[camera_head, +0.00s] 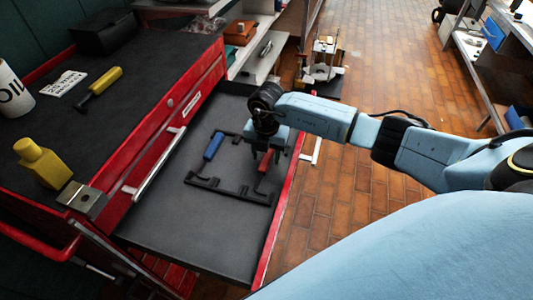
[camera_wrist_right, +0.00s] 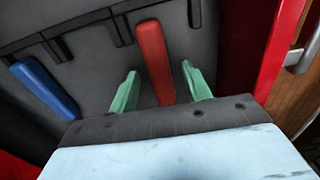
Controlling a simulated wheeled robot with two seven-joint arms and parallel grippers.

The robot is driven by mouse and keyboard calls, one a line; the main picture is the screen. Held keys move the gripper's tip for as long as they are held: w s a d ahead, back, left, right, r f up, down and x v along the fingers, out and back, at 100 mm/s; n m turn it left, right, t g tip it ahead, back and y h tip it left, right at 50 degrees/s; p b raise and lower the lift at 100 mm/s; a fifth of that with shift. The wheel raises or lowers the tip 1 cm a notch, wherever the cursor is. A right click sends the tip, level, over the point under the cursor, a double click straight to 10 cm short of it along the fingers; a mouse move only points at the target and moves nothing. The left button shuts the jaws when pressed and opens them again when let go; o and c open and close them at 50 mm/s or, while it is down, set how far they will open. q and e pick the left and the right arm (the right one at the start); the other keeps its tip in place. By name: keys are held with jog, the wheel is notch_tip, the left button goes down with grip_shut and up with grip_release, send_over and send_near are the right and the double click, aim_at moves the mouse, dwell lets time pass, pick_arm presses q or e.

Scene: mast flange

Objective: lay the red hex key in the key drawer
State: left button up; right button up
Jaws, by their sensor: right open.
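The key drawer (camera_head: 205,232) is pulled out of the red cabinet and has a dark floor. The red hex key (camera_head: 265,161) is inside it toward the right wall, its handle by a black slotted rack. My right gripper (camera_head: 264,154) is over the handle, pointing down and partly covering it. In the right wrist view the red handle (camera_wrist_right: 154,58) lies between the two green fingers (camera_wrist_right: 158,86), with a gap on each side. The fingers are open. The red key's metal shaft does not show. My left gripper is in neither view.
A blue-handled key (camera_head: 213,146) lies left of the red one, also in the wrist view (camera_wrist_right: 43,86). The black rack (camera_head: 228,191) crosses the drawer. The cabinet top holds a yellow bottle (camera_head: 42,162) and a yellow-handled tool (camera_head: 100,86). The drawer's front half is clear.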

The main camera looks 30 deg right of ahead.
jog(key=shift+r, duration=0.55)
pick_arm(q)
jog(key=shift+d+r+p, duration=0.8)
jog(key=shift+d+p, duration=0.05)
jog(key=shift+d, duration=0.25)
pick_arm(e)
notch_tip(320, 180, up, 12)
jog(key=shift+r, duration=0.2)
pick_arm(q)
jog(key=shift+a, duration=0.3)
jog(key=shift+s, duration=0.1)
